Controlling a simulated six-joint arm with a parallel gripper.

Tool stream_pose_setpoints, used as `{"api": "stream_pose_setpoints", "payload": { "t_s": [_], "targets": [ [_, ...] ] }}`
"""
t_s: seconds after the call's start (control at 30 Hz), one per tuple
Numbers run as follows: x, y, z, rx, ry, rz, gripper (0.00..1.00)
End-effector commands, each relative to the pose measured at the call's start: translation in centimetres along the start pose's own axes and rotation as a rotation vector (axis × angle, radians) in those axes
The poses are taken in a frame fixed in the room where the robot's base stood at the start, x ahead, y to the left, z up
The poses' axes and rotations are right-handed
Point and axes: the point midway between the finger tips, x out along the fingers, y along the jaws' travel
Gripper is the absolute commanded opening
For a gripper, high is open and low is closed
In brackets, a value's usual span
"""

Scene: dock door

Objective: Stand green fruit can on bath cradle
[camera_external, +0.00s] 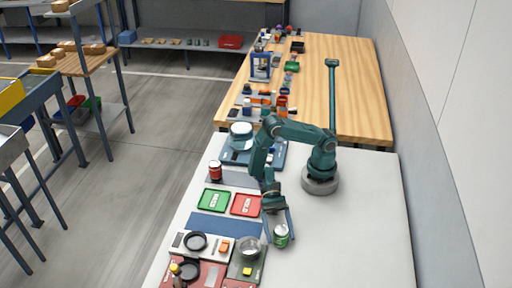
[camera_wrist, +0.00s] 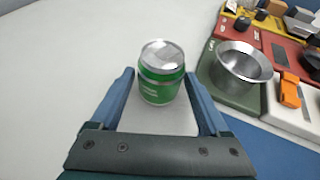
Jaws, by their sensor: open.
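The green fruit can (camera_external: 281,234) stands upright on the white table, with a silver lid. In the wrist view the can (camera_wrist: 161,78) is between the two blue fingers of my gripper (camera_wrist: 158,76), near their tips, with a gap visible on either side. My gripper (camera_external: 279,239) is open, low over the table at the can. I cannot tell for sure which fixture is the bath cradle. A metal bowl (camera_external: 249,247) on a green base is left of the can; it also shows in the wrist view (camera_wrist: 242,66).
Left of the bowl are a white module (camera_external: 180,243) with a black ring and a red module (camera_external: 207,277). Green (camera_external: 214,200) and red (camera_external: 246,205) trays and a red can (camera_external: 215,170) stand farther back. The table right of the can is clear.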

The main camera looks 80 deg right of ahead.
Motion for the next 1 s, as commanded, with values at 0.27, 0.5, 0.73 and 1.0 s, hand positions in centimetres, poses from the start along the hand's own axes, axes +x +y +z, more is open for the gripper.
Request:
{"api": "stream_pose_setpoints", "payload": {
  "t_s": [0.27, 0.5, 0.73, 1.0],
  "targets": [
    [1.49, 0.03, 0.0, 0.0, 0.0, 0.0, 0.79],
    [1.45, 0.02, 0.01, 0.0, 0.0, 0.0, 0.53],
    [1.44, 0.02, 0.04, -0.001, -0.001, 0.0, 0.0],
    [1.31, -0.01, 0.37, -0.003, -0.001, -0.001, 0.0]
  ]
}}
